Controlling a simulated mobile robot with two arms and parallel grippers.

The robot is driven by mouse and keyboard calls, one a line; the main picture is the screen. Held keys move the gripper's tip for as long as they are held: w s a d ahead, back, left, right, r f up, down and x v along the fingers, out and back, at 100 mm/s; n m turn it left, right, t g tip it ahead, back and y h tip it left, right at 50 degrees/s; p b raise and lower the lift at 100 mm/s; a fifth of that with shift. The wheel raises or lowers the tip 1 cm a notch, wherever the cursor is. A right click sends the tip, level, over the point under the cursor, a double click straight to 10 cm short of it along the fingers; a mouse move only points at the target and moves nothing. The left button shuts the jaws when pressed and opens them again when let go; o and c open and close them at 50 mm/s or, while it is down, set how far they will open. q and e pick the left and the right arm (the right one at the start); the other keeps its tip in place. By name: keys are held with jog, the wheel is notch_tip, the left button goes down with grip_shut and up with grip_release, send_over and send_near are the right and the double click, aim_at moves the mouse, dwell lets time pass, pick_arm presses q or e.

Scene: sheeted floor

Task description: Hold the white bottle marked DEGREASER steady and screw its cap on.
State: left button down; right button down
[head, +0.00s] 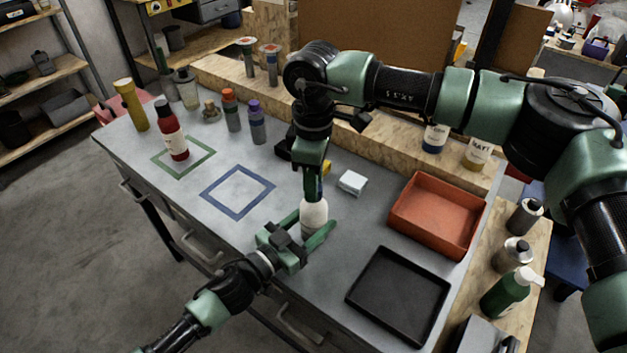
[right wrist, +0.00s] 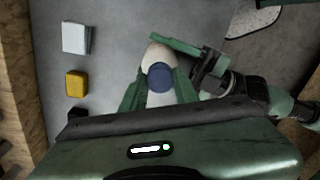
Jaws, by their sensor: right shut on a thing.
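The white bottle (head: 314,213) stands upright near the front edge of the grey table; its marking is not readable. My left gripper (head: 308,232) is low at the bottle, with a finger on either side, closed around it. My right gripper (head: 314,194) points straight down directly over the bottle's top. In the right wrist view, its fingers are shut on a round blue cap (right wrist: 160,77). The white bottle (right wrist: 157,54) shows just behind the cap. The fingers hide the bottle's neck, so I cannot tell whether the cap touches the thread.
A red tray (head: 405,235) and a black tray (head: 362,294) lie to the right. A small white box (head: 352,182) lies behind the bottle. A blue square outline (head: 211,204) on the left is empty. A red bottle (head: 171,133) stands in the green outline.

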jog(key=c, duration=1.1)
grip_release()
jog(key=shift+o, duration=0.2)
jog(key=shift+r, duration=0.1)
jog(key=shift+r, duration=2.2)
jog(key=shift+c, duration=0.4)
